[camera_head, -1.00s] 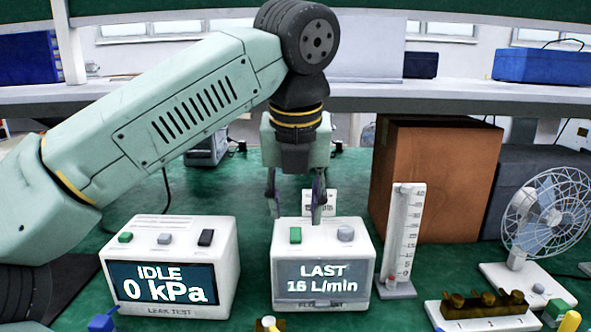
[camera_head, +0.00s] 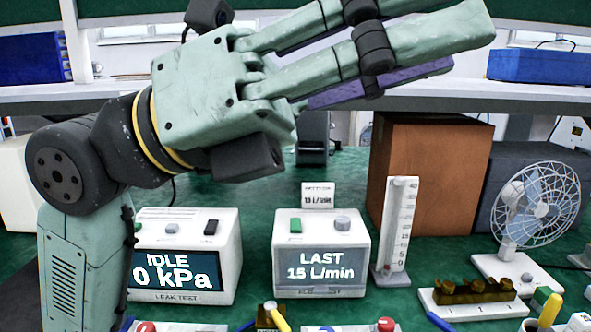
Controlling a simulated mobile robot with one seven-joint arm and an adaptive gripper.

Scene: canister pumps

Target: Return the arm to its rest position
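My gripper (camera_head: 455,42) is large and close to the camera in the head view, raised above the bench with its pale green fingers pointing right. It holds nothing that I can see. Its dark purple pads show apart, above and below the near finger; part of the far finger is hidden. My arm comes up from the lower left, folded, with a dark round joint at left and a yellow-ringed wrist.
A leak test box (camera_head: 190,236) reads 0 kPa, partly behind my arm. A flow meter box (camera_head: 322,222) reads 15 L/min. A gauge tube (camera_head: 397,232), fan (camera_head: 538,205), cardboard box (camera_head: 425,170) and brass-fitted block (camera_head: 478,303) stand to the right.

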